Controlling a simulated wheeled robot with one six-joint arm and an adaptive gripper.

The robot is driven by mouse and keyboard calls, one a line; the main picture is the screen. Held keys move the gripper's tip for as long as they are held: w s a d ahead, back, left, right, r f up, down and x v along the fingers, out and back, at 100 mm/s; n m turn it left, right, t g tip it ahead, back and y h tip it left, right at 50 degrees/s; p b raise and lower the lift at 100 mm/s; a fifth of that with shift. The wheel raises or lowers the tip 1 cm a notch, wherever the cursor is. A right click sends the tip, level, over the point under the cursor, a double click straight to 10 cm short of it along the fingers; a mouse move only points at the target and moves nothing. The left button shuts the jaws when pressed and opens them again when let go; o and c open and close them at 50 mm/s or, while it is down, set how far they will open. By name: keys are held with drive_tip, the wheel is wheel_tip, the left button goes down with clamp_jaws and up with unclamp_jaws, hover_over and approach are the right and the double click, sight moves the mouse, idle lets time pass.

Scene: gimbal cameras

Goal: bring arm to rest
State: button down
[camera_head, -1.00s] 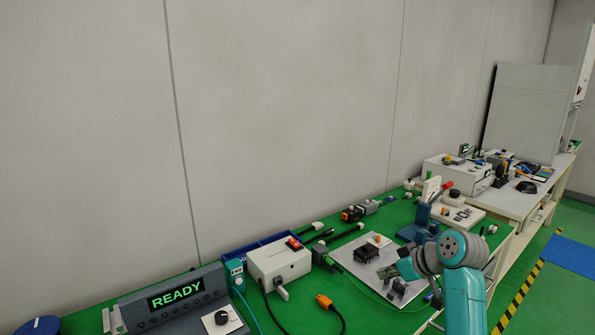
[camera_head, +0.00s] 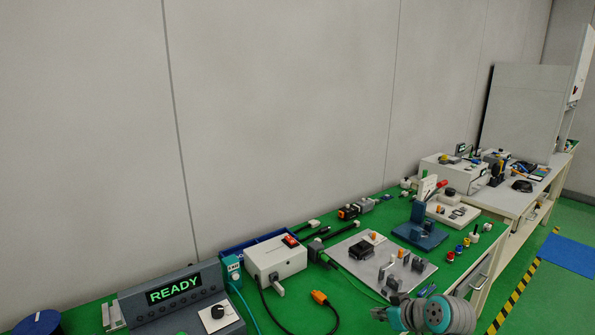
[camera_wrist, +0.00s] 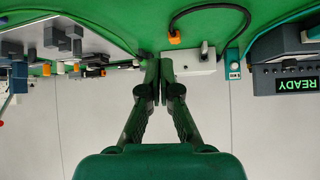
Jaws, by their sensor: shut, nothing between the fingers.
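My arm's teal and grey end shows at the lower right of the head view, with my gripper (camera_head: 384,314) low over the front edge of the green bench (camera_head: 350,288). In the wrist view my gripper (camera_wrist: 159,72) is shut, its dark green fingertips together with nothing between them. The wrist picture is upside down, with the bench along its top and the wall below. My gripper appears apart from the things on the bench.
Near my arm lies a grey plate (camera_head: 345,262) with a black block (camera_head: 361,250). A white box with a red switch (camera_head: 276,262) and a console reading READY (camera_head: 174,290) stand further left. A second bench (camera_head: 510,205) is at right. The wall (camera_head: 280,110) is bare.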

drive_tip(key=s+a+f+m+t+h, duration=0.2)
drive_tip(key=s+f+m+h, duration=0.15)
drive_tip(key=s+f, duration=1.5)
drive_tip(key=s+m+t, duration=0.2)
drive_tip(key=s, duration=1.6)
drive_tip(key=s+r+t, duration=0.1)
drive_tip(key=s+r, duration=0.6)
drive_tip(key=s, duration=0.3)
drive_tip(key=s+r+t+h, duration=0.1)
drive_tip(key=s+r, duration=0.7)
drive_tip(key=s, duration=0.2)
drive_tip(key=shift+a+r, duration=0.15)
drive_tip(key=shift+a, duration=0.2)
